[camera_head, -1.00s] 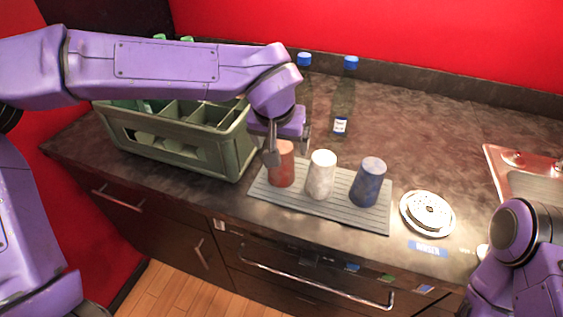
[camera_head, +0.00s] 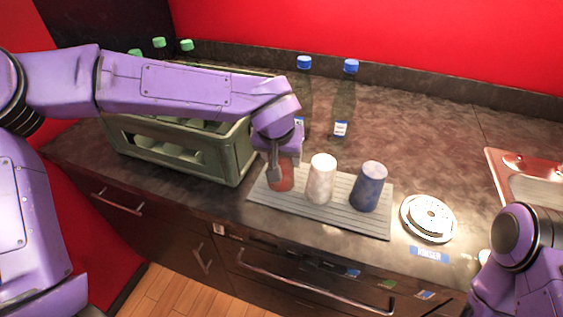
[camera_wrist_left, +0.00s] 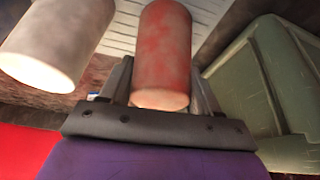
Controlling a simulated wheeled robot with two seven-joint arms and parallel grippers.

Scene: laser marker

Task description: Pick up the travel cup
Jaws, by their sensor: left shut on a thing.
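Three cups stand in a row on a grey ribbed mat (camera_head: 335,215): a red one (camera_head: 283,184), a white one (camera_head: 320,180) and a blue one (camera_head: 368,187). Which is the travel cup cannot be told from looks alone. My left gripper (camera_head: 281,172) is shut on the red cup, coming from above and covering its upper part. In the left wrist view the red cup (camera_wrist_left: 164,50) sits between the two fingers, with the white cup (camera_wrist_left: 60,45) beside it. My right gripper is not visible; only part of that arm shows at the lower right.
A green crate (camera_head: 238,160) with bottles stands left of the mat, close to my left gripper. Two blue-capped bottles (camera_head: 345,100) stand behind the cups. A round white disc (camera_head: 428,218) lies to the right, near a metal sink (camera_head: 530,180).

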